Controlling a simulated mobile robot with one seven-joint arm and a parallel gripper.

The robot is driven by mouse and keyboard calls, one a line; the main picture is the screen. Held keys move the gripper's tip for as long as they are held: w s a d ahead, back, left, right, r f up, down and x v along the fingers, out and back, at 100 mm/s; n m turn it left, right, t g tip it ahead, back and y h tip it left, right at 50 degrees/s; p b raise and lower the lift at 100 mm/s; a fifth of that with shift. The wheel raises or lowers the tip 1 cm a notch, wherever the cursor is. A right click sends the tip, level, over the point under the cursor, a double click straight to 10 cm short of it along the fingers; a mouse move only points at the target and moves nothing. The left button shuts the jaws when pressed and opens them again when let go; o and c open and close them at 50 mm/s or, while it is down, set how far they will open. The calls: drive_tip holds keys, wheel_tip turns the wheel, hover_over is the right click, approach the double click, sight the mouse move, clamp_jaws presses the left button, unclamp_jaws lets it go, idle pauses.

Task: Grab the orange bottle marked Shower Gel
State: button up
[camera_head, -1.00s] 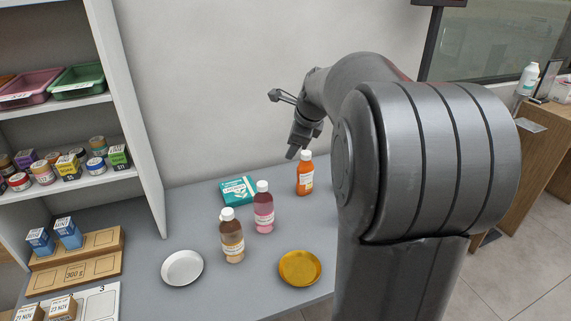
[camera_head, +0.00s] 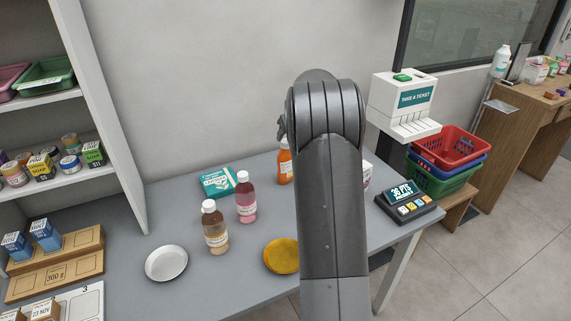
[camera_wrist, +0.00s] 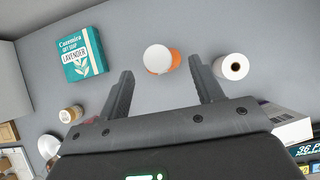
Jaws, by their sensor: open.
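The orange bottle (camera_head: 285,168) stands upright on the grey counter in the head view, partly covered by my arm; its label is unreadable here. In the wrist view the orange bottle (camera_wrist: 174,60) is seen from above, with a round white cap. My gripper (camera_wrist: 161,67) is open, its two fingers pointing toward the bottle. The cap appears between the fingertips, slightly beyond them; no contact shows, and the height gap is unclear.
A white roll-like item (camera_wrist: 233,67) stands just right of the right finger. A teal soap box (camera_wrist: 81,54) lies to the left. A pink bottle (camera_head: 246,200), a tan bottle (camera_head: 215,230), a yellow dish (camera_head: 282,256) and a white dish (camera_head: 166,263) stand nearer. A points terminal (camera_head: 408,204) sits right.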

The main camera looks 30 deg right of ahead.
sight(286, 141)
drive_tip(key=x, duration=0.6)
drive_tip(key=shift+s+a+f, duration=0.1)
drive_tip(key=shift+a+f, duration=0.05)
drive_tip(key=shift+a, duration=0.05)
clamp_jaws()
idle(0.5)
